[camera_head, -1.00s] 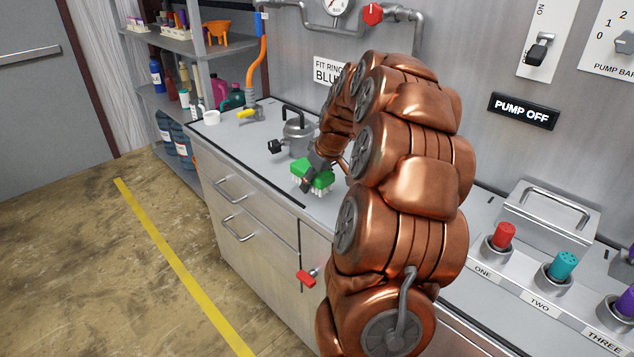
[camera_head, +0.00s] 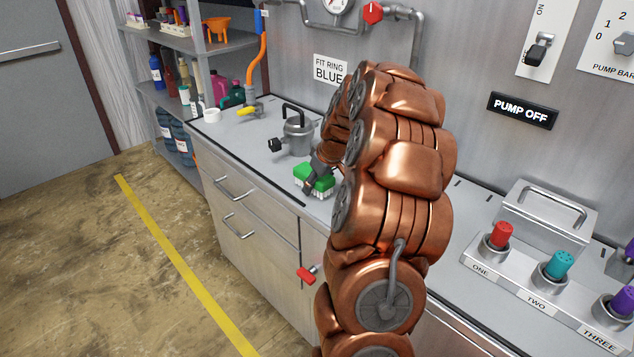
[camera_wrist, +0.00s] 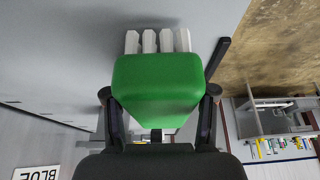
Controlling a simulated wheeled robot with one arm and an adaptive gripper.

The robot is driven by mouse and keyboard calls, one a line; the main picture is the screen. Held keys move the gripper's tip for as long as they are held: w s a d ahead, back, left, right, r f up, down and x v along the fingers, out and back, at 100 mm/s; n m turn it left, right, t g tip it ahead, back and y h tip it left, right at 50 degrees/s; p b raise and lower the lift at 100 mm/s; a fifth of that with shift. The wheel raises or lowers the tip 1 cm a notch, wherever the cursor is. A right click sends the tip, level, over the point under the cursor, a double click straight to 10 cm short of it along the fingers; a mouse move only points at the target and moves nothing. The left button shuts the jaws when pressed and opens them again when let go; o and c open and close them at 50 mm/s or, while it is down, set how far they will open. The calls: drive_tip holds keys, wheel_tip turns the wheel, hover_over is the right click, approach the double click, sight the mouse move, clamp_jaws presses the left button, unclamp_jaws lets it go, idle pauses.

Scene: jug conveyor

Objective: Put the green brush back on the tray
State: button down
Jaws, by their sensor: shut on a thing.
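The green brush (camera_head: 318,180) has a green block body and pale bristles. My gripper (camera_head: 313,182) is shut on it, over the grey counter near its front edge. In the wrist view the brush (camera_wrist: 158,85) fills the middle, with a dark finger of my gripper (camera_wrist: 160,108) on each side and the white bristles pointing away from the palm. I cannot tell whether the bristles touch the counter. My arm hides part of the counter behind it. I cannot make out a tray for certain.
A grey metal jug (camera_head: 298,135) with a black handle stands just behind the brush. A white ring (camera_head: 212,115) and a yellow-nozzled hose (camera_head: 250,110) are at the counter's far left end. At right are red (camera_head: 501,234), teal (camera_head: 558,264) and purple (camera_head: 623,300) plugs in holders.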

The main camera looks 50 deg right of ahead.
drive_tip(key=shift+f+b, duration=0.6)
drive_tip(key=shift+b, duration=0.05)
drive_tip(key=shift+c, duration=1.8)
unclamp_jaws()
drive_tip(key=shift+r+p, duration=0.25)
drive_tip(key=shift+p, duration=0.3)
